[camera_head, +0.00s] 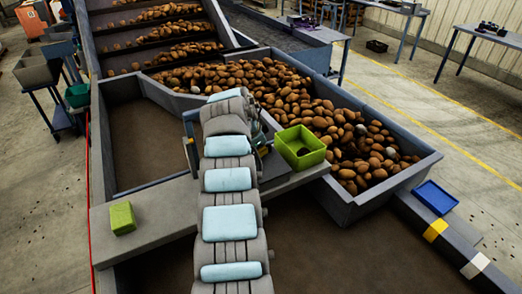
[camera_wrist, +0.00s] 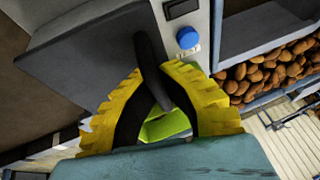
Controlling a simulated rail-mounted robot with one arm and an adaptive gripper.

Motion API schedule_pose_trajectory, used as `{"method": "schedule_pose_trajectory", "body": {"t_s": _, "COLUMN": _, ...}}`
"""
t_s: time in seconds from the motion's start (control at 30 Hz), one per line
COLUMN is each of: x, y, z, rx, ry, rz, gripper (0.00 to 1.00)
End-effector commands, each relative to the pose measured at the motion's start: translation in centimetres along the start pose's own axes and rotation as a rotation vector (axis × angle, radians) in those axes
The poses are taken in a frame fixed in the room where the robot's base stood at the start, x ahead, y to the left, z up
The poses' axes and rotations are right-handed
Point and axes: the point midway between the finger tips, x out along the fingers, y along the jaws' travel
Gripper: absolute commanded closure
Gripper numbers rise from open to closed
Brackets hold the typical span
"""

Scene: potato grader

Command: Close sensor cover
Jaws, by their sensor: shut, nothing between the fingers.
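In the wrist view, my gripper (camera_wrist: 153,72) has yellow ridged fingers that curve together and are shut. A dark grey flat panel (camera_wrist: 85,60), which looks like the sensor cover, stands tilted beyond the fingers at upper left. A black bar (camera_wrist: 148,60) runs down in front of the panel's right edge, between the fingertips; I cannot tell whether they touch it. A grey housing (camera_wrist: 190,12) with a dark slot and a round blue button (camera_wrist: 187,38) is right of the panel. In the head view, my arm hides the gripper and most of the sensor unit.
A green open box (camera_head: 300,147) sits on the ledge right of my arm, and a green block (camera_head: 122,217) lies on the ledge at left. Potatoes (camera_head: 280,90) fill the trough behind. A blue tray (camera_head: 436,197) is at right.

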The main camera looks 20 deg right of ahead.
Motion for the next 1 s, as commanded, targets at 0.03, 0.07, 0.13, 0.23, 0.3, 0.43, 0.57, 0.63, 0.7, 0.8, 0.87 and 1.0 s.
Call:
{"method": "schedule_pose_trajectory", "body": {"t_s": 0.03, "x": -0.2, "y": -0.2, "z": 0.2, "rx": -0.003, "ry": -0.001, "rz": -0.006, "gripper": 1.0}}
{"method": "schedule_pose_trajectory", "body": {"t_s": 0.07, "x": -0.2, "y": -0.3, "z": 0.2, "rx": -0.003, "ry": -0.001, "rz": -0.006, "gripper": 1.0}}
{"method": "schedule_pose_trajectory", "body": {"t_s": 0.13, "x": -0.2, "y": -0.3, "z": 0.2, "rx": -0.003, "ry": -0.001, "rz": -0.006, "gripper": 1.0}}
{"method": "schedule_pose_trajectory", "body": {"t_s": 0.23, "x": -0.2, "y": -0.3, "z": 0.2, "rx": -0.003, "ry": -0.001, "rz": -0.006, "gripper": 1.0}}
{"method": "schedule_pose_trajectory", "body": {"t_s": 0.3, "x": -0.2, "y": -0.3, "z": 0.2, "rx": -0.003, "ry": -0.001, "rz": -0.007, "gripper": 1.0}}
{"method": "schedule_pose_trajectory", "body": {"t_s": 0.43, "x": -0.2, "y": -0.2, "z": 0.1, "rx": -0.002, "ry": -0.001, "rz": -0.005, "gripper": 0.64}}
{"method": "schedule_pose_trajectory", "body": {"t_s": 0.57, "x": -0.1, "y": -0.1, "z": 0.1, "rx": -0.001, "ry": 0.0, "rz": -0.003, "gripper": 0.61}}
{"method": "schedule_pose_trajectory", "body": {"t_s": 0.63, "x": -0.1, "y": -0.1, "z": 0.1, "rx": -0.001, "ry": 0.0, "rz": -0.003, "gripper": 0.61}}
{"method": "schedule_pose_trajectory", "body": {"t_s": 0.7, "x": -0.1, "y": -0.1, "z": 0.1, "rx": -0.001, "ry": 0.0, "rz": -0.002, "gripper": 0.61}}
{"method": "schedule_pose_trajectory", "body": {"t_s": 0.8, "x": -0.2, "y": -0.1, "z": 0.1, "rx": -0.001, "ry": 0.0, "rz": -0.002, "gripper": 0.61}}
{"method": "schedule_pose_trajectory", "body": {"t_s": 0.87, "x": -0.4, "y": -0.1, "z": 0.0, "rx": -0.001, "ry": 0.001, "rz": -0.003, "gripper": 0.61}}
{"method": "schedule_pose_trajectory", "body": {"t_s": 1.0, "x": -1.4, "y": -0.2, "z": 0.0, "rx": 0.0, "ry": 0.002, "rz": -0.005, "gripper": 0.61}}
